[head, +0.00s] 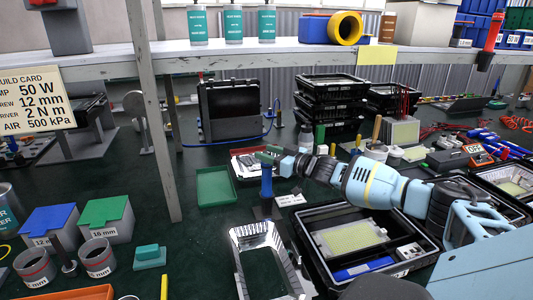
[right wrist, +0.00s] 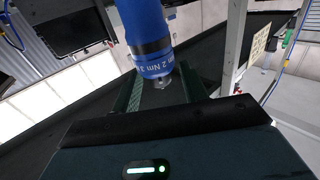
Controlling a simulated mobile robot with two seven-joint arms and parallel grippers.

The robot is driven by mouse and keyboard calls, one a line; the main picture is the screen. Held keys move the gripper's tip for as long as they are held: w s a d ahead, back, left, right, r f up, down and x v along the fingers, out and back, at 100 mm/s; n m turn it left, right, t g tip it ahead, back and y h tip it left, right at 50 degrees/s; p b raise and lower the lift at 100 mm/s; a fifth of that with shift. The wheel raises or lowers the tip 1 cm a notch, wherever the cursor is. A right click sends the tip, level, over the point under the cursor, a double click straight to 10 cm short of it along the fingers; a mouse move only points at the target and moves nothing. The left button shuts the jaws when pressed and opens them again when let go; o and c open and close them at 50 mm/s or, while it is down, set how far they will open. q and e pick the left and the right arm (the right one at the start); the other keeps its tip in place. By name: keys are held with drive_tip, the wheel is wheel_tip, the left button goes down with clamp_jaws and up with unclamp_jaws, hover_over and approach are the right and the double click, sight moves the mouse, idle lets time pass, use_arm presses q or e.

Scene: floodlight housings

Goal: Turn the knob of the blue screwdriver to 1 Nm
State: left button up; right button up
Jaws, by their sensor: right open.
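The blue screwdriver (head: 266,182) stands upright in a dark holder (head: 266,209) on the dark green bench in the head view. In the right wrist view the blue screwdriver (right wrist: 141,35) comes down from the top, with a marked collar (right wrist: 153,62) reading about "2 Nm 3". My right gripper (head: 268,156) is at its upper end. In the right wrist view the green fingers of my right gripper (right wrist: 162,90) are apart, with the screwdriver's end between or just before them; contact cannot be told. The setting mark is unclear. My left gripper is not in view.
A build card (head: 36,98) reads 50 W, 12 mm, 2 N m, 500 kPa. A green tray (head: 214,187) lies left of the screwdriver, a silver housing (head: 240,262) in front. A black crate (head: 312,255) is under my right arm. A shelf post (head: 155,120) stands left.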

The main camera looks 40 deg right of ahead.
drive_tip(key=shift+w+a, duration=0.1)
drive_tip(key=shift+w, duration=0.35)
